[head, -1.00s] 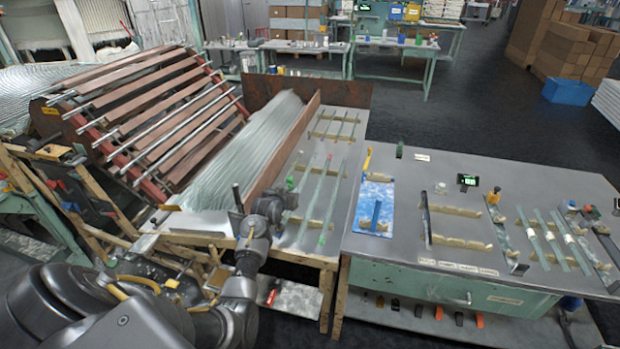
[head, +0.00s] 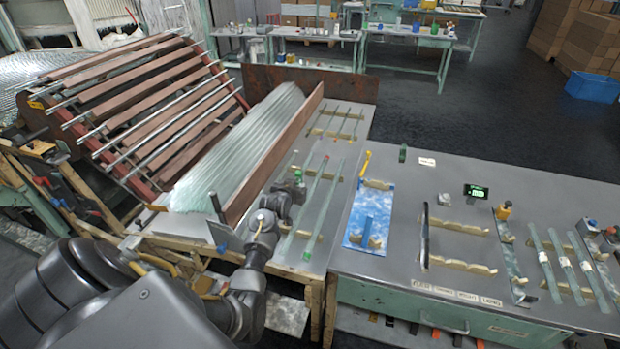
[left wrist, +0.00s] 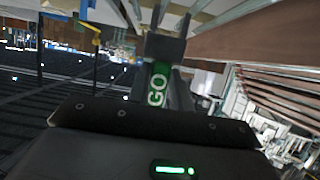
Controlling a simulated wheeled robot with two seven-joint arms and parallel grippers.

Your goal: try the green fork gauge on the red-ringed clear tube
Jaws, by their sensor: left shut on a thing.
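The green fork gauge (left wrist: 157,88), marked GO, is held in my left gripper (left wrist: 166,48) in the left wrist view. In the head view my left gripper (head: 296,184) is over the left table, beside the tubes, with a small green patch showing at its tip. A clear tube (head: 312,188) with a red mark near its far end lies on wooden rests there, just right of the gripper. The gripper hides part of that area, and I cannot tell whether gauge and tube touch. My right gripper is not in view.
A reddish-brown board (head: 274,160) fences off a bundle of glass tubing (head: 235,150) on the left. The right table (head: 385,285) carries a blue board (head: 355,222), wooden rests, more tubes and a lit display (head: 476,191).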

